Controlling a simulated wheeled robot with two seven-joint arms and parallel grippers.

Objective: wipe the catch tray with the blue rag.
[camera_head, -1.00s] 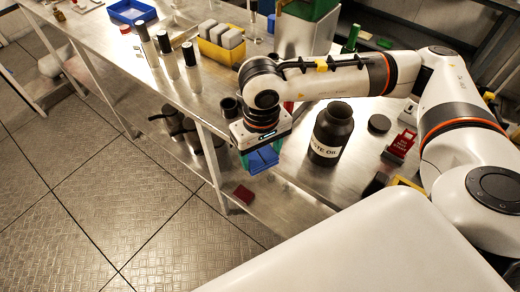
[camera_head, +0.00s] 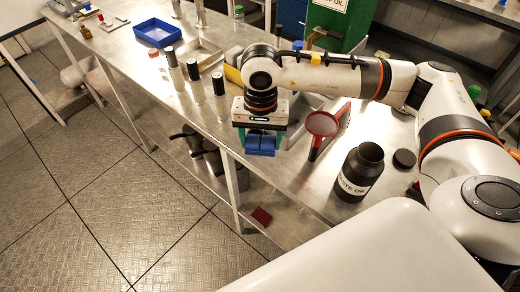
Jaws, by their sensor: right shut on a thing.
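My right gripper (camera_head: 261,143) is shut on the blue rag (camera_head: 261,147), which shows as a blue folded piece between the teal fingers. The gripper points down near the bench's front edge, left of the red funnel; I cannot tell whether the rag touches anything. A shallow metal tray (camera_head: 211,47) lies on the bench behind the dark-capped bottles and may be the catch tray, but I cannot be sure. My left gripper is not in view.
Several dark-capped bottles (camera_head: 195,78) stand left of my right gripper. A red funnel (camera_head: 321,124) and a black waste oil bottle (camera_head: 354,182) stand to its right. A blue bin (camera_head: 157,41) sits farther back.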

